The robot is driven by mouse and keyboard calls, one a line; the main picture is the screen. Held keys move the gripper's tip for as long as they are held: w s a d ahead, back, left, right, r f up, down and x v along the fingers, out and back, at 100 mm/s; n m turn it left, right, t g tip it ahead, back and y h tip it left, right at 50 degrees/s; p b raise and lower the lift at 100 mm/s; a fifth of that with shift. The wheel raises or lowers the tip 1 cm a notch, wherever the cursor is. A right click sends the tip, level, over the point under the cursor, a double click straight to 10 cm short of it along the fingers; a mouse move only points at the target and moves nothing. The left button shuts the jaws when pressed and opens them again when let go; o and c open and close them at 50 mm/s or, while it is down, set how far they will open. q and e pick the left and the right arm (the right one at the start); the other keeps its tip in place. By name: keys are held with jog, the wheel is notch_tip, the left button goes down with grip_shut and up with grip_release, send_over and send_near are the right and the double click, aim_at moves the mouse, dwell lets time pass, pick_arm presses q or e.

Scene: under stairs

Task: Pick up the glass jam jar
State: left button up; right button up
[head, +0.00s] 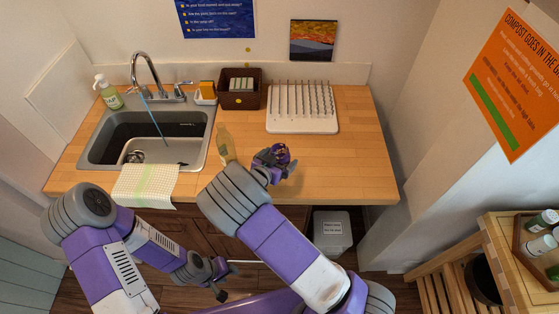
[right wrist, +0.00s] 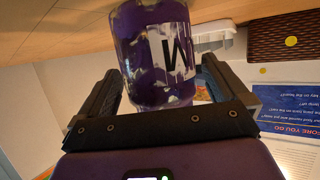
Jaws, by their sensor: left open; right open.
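The glass jam jar (right wrist: 157,55), with dark purple contents and a white label with a black letter, fills the upper middle of the right wrist view. In the head view the jar (head: 282,151) shows as a small purple patch on the wooden counter, mostly hidden by my right gripper. My right gripper (right wrist: 160,85) is open, with one black finger on each side of the jar; I cannot tell whether they touch it. In the head view the right gripper (head: 276,162) is over the counter. My left gripper (head: 226,280) is open and empty, low in front of the cabinet.
A yellowish bottle (head: 225,143) stands on the counter just left of the jar. A white drying rack (head: 302,122) and a brown caddy (head: 239,99) are behind. The sink (head: 98,148) with a draped cloth (head: 146,184) is left. The counter (head: 352,165) is clear on the right.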

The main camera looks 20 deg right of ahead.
jog(key=shift+w+d+f, duration=0.2)
jog(key=shift+w+d, duration=0.05)
jog(key=shift+w, duration=0.05)
jog(key=shift+c, duration=0.3)
jog(key=c, duration=1)
jog(key=shift+r, duration=0.15)
